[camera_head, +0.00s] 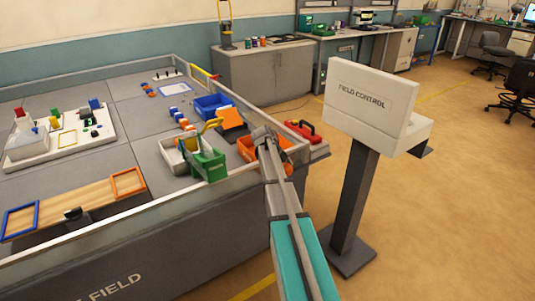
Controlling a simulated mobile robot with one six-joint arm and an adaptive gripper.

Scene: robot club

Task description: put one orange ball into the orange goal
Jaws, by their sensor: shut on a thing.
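My gripper (266,137) is at the far end of my arm, over an open orange bin (245,150) by the field's right wall. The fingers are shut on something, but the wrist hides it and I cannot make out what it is. I cannot tell which orange thing is the goal.
A blue bin (213,104) and an orange sloped block (230,118) stand behind. A green and yellow machine (207,160) is left of my gripper. A red case (301,130) lies to the right. The low field wall runs in front. A Field Control stand (362,150) is right.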

